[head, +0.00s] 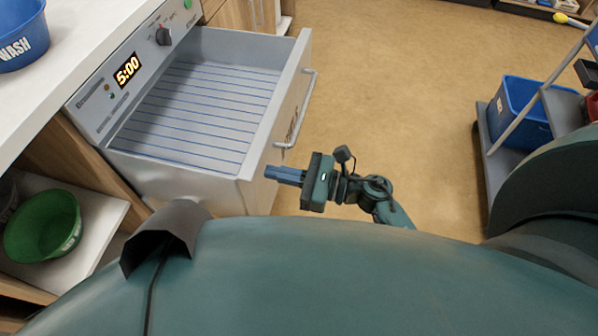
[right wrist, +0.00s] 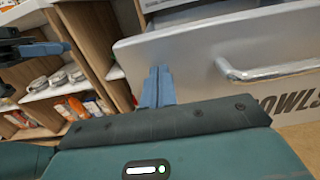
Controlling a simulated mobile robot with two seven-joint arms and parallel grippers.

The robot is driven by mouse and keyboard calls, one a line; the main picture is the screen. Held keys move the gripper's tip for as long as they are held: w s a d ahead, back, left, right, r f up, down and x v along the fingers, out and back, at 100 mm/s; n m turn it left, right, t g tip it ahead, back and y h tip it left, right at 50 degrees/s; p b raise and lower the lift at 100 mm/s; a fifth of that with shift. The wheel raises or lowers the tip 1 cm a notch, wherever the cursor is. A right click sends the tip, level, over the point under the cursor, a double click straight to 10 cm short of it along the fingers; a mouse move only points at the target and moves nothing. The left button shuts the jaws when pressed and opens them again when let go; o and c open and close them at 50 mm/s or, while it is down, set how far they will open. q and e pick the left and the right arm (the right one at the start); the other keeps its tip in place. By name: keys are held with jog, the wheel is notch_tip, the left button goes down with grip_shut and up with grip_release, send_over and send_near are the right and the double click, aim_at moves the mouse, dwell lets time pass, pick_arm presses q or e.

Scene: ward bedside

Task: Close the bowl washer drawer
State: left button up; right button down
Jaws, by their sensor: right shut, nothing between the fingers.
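The bowl washer drawer (head: 200,105) is pulled out of the grey washer (head: 97,92), and its blue-lined rack is empty. Its front panel (head: 277,112) has a silver bar handle (head: 312,100), which also shows in the right wrist view (right wrist: 265,72). My right gripper (head: 272,172) is shut and empty, with its blue fingertips at the near end of the front panel, on the outer side. In the right wrist view its fingertips (right wrist: 157,82) point at the panel, left of the handle; I cannot tell if they touch. My left gripper (right wrist: 50,48) shows only partly there, its jaws unclear.
A blue WASH bowl (head: 22,35) stands on the white counter (head: 75,50). A green bowl (head: 42,226) sits on a shelf below. A trolley with a blue bin (head: 520,110) stands at the right. The floor (head: 400,90) between is clear.

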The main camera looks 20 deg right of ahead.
pick_arm(q)
jog(key=shift+w+d+r, duration=0.15)
jog(key=shift+w+r, duration=0.1)
pick_arm(e)
jog(key=shift+w+a, duration=0.15)
jog(key=shift+a, duration=0.1)
